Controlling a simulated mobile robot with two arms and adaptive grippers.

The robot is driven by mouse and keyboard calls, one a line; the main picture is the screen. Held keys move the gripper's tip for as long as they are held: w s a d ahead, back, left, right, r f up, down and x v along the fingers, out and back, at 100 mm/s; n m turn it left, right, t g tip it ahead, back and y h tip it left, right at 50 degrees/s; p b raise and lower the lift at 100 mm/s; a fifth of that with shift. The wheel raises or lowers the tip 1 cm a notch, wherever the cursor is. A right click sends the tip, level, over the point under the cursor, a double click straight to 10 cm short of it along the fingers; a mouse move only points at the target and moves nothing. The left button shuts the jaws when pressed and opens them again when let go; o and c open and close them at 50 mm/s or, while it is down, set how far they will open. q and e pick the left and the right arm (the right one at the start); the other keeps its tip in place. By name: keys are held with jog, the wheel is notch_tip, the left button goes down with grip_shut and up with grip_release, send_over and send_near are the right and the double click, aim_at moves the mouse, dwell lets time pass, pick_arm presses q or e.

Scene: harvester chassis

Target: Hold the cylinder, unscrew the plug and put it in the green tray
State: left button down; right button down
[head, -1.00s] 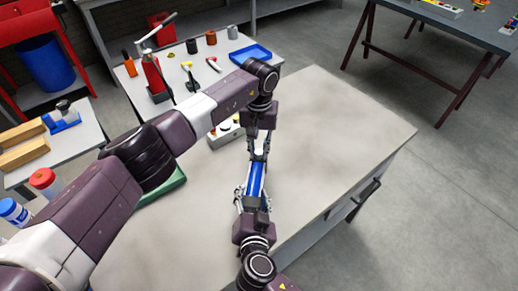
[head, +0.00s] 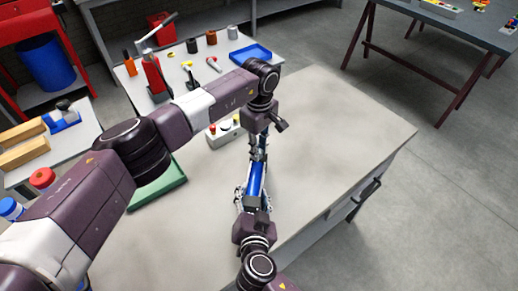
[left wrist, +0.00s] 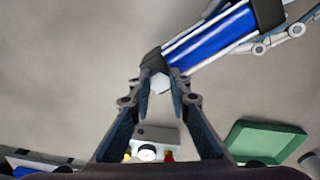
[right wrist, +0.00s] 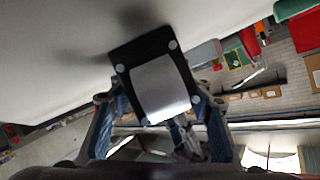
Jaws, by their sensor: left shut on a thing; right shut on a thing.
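The blue cylinder (head: 256,178) lies lengthwise above the grey table, with dark end caps. It also shows in the left wrist view (left wrist: 212,38). My right gripper (head: 252,200) is shut on its near end. In the right wrist view a black end plate with a silver part (right wrist: 160,88) sits between the fingers. My left gripper (head: 258,152) is shut at the far end, its fingertips around the pale hexagonal plug (left wrist: 159,84), which is at the dark end cap. I cannot tell how far it is unscrewed. The green tray (head: 160,188) is left of the cylinder, partly behind my left arm.
A side table holds a blue tray (head: 251,53) and several tools. The right part of the grey table (head: 340,130) is clear.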

pick_arm(q)
jog(key=n, duration=0.6)
pick_arm(e)
jog(key=shift+a, duration=0.15)
pick_arm(q)
jog(key=n, duration=1.1)
jog(key=shift+d, duration=0.1)
jog(key=n, duration=0.9)
jog(key=shift+n, duration=0.3)
jog(key=n, duration=0.4)
jog(key=shift+n, duration=0.4)
jog(key=n, duration=0.4)
jog(key=shift+r+n, duration=0.1)
jog(key=shift+n, duration=0.3)
jog(key=n, duration=0.6)
